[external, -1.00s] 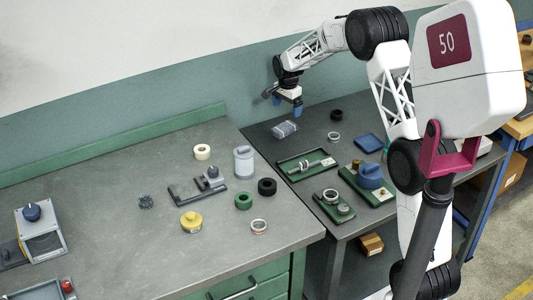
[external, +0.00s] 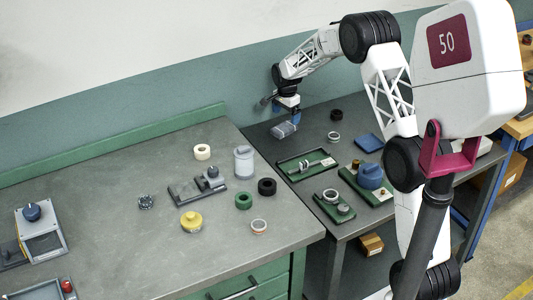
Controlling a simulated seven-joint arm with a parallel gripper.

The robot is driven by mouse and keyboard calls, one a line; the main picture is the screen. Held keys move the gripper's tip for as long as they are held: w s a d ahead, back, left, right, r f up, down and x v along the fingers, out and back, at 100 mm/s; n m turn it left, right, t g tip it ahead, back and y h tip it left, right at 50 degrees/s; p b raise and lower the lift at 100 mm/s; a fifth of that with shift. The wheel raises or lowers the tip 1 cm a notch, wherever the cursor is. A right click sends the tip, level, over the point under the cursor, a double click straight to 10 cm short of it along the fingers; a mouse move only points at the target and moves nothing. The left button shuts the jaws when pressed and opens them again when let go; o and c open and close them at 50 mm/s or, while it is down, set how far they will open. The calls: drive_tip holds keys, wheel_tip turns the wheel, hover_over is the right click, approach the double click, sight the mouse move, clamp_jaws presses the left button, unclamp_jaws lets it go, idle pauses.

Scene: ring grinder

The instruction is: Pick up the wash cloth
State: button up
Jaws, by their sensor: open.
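A light grey-blue folded cloth (external: 283,130), likely the wash cloth, lies on the dark grey bench towards its back left. My gripper (external: 296,117) points down at the cloth's upper right side, very close above or beside it. Its jaws are open, with the blue fingertips partly showing. I cannot tell whether the fingers touch the cloth. A small dark grey crumpled bundle (external: 146,202) lies on the left bench, far from my gripper.
Right of the cloth are a black ring (external: 337,115) and a metal ring (external: 333,137). A green tray (external: 290,177) lies in front, and a blue square pad (external: 369,142) further right. A yellow pot (external: 191,222) and several rings stand on the left bench.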

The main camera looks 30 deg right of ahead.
sight(286, 125)
idle(0.3)
drive_tip(key=shift+f, duration=2.65)
drive_tip(key=c, duration=1)
drive_tip(key=shift+r, duration=0.15)
